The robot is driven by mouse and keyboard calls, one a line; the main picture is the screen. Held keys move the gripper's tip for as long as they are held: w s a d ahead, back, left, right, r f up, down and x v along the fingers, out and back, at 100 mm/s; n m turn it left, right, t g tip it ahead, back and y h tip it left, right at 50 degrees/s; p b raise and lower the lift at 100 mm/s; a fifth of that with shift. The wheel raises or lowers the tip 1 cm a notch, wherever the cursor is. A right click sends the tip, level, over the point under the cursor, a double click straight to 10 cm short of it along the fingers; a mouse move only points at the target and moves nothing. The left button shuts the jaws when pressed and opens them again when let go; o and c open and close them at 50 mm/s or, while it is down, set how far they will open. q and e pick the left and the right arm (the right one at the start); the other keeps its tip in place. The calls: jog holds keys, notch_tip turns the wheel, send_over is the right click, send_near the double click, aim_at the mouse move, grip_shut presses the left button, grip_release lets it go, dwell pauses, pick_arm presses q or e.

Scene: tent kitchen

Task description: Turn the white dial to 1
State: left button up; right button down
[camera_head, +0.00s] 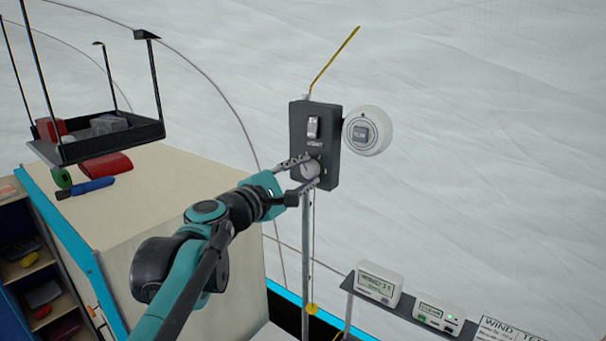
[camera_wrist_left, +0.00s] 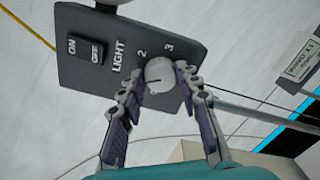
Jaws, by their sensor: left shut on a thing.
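The white dial (camera_head: 310,169) sits on the lower part of a dark grey switch panel (camera_head: 329,158) mounted on a pole. My left gripper (camera_head: 303,171) has its two fingers on either side of the dial and is shut on it. In the left wrist view the round dial (camera_wrist_left: 160,72) lies between the fingertips of my left gripper (camera_wrist_left: 161,77). A short dark line shows on the dial's near side. The printed 2 and 3 are visible beside it; I cannot see a 1. My right gripper is not in view.
A light switch (camera_wrist_left: 87,50) marked ON and OFF is on the same panel. A round white device (camera_head: 368,131) is right of the panel. A shelf with small displays (camera_head: 379,285) stands lower right. A wooden cabinet (camera_head: 165,205) and hanging rack (camera_head: 95,140) are left.

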pick_arm(q)
jog(key=o, duration=1.2)
jog(key=shift+c, duration=0.2)
jog(key=v, duration=1.2)
